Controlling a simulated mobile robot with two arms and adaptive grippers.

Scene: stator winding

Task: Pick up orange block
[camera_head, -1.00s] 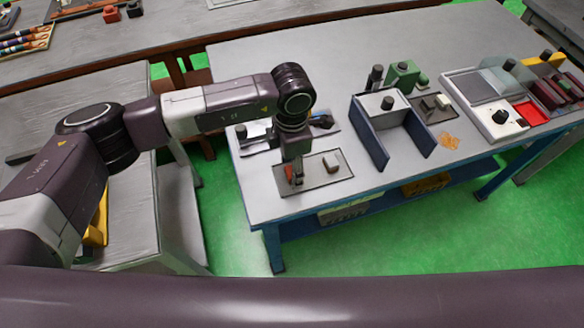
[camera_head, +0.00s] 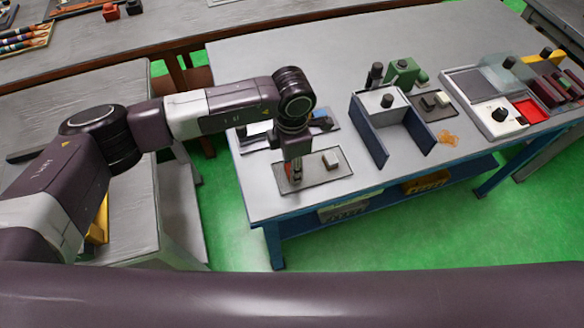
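My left gripper (camera_head: 295,176) points down over the left part of a grey tray (camera_head: 322,180) near the front-left corner of the table. A small orange-red block (camera_head: 288,169) shows right at the gripper's fingers, mostly hidden by them. I cannot tell whether the fingers are closed on it or only around or beside it. A pale grey block (camera_head: 331,161) stands on the right part of the same tray, apart from the gripper. My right gripper is not in view.
Behind my wrist lies a partly hidden tray with dark and blue parts (camera_head: 321,123). To the right stand a blue-walled fixture (camera_head: 370,137), a green machine part (camera_head: 402,74) and a panel with a black knob (camera_head: 499,115). The table's front edge is close to the gripper.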

